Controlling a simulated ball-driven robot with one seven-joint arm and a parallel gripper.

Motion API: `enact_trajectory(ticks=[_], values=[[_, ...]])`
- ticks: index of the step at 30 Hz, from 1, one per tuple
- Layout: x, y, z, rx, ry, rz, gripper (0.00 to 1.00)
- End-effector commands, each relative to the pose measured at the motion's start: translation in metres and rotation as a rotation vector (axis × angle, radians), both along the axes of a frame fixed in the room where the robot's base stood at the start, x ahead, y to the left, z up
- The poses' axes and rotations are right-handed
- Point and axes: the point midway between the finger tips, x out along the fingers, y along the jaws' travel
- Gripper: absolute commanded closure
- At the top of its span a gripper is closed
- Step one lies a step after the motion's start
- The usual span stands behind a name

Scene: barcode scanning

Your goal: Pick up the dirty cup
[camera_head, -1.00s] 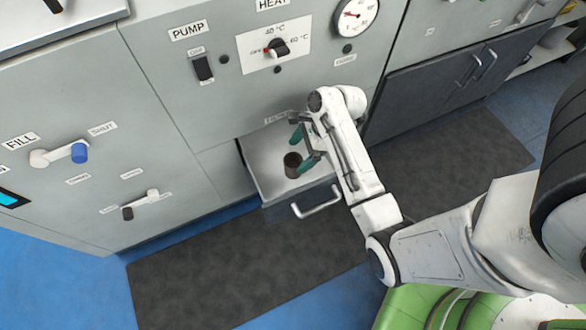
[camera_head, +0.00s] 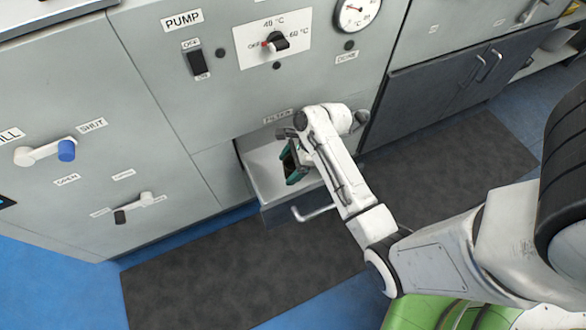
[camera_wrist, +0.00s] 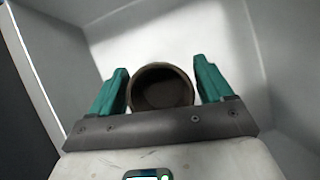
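The dirty cup (camera_wrist: 160,86) is a small dark brown, round cup. In the wrist view it stands in the open drawer (camera_wrist: 215,30), with its opening facing the camera. My gripper (camera_wrist: 162,85) has teal fingers, one on each side of the cup, with a small gap to its wall on both sides. It is open. In the head view my gripper (camera_head: 294,164) is down inside the pulled-out drawer (camera_head: 262,160). The cup is hidden or nearly hidden there behind the fingers.
The drawer's walls stand close around my gripper, and its front handle (camera_head: 314,214) sticks out toward the dark floor mat (camera_head: 230,265). The grey cabinet front (camera_head: 160,100) with a pump switch (camera_head: 199,64), a heat dial (camera_head: 277,42) and levers rises behind.

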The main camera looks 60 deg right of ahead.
Motion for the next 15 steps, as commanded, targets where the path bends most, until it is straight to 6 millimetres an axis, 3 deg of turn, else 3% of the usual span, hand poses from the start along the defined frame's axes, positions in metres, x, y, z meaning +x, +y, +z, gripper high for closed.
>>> enact_trajectory(ticks=[2, 15], values=[[0.0, -0.0001, 0.0001, 0.0, 0.0, 0.0, 0.28], [-0.0001, -0.0001, 0.0001, 0.0, 0.0, 0.0, 0.7]])
